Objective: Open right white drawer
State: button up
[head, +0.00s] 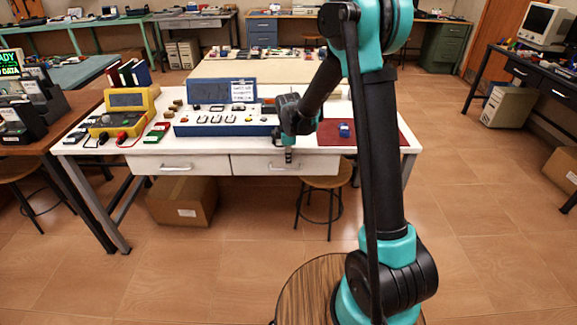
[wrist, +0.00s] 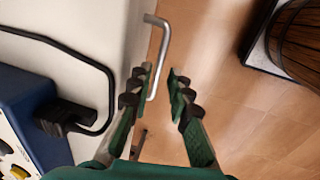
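The right white drawer (head: 320,165) is under the front edge of the white table, its front about flush with the left drawer. Its grey bar handle (wrist: 162,45) shows in the wrist view, standing out from the white front (wrist: 125,30). My gripper (head: 289,158) points down in front of this drawer and covers part of its handle in the head view. In the wrist view my gripper (wrist: 160,80) is open, with a gap between its fingers. The lower part of the handle lies in this gap, closer to the left finger. I cannot tell whether they touch.
The left white drawer (head: 180,165) is beside it. On the tabletop are a blue instrument panel (head: 222,128), a yellow meter (head: 127,108) and a red mat (head: 375,137). A round stool (head: 325,182) and a cardboard box (head: 183,203) stand below.

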aim_at(289, 169)
jog(key=shift+w+f, duration=0.25)
jog(key=shift+f, duration=1)
jog(key=shift+w+f, duration=0.2)
jog(key=shift+f, duration=1.05)
grip_shut()
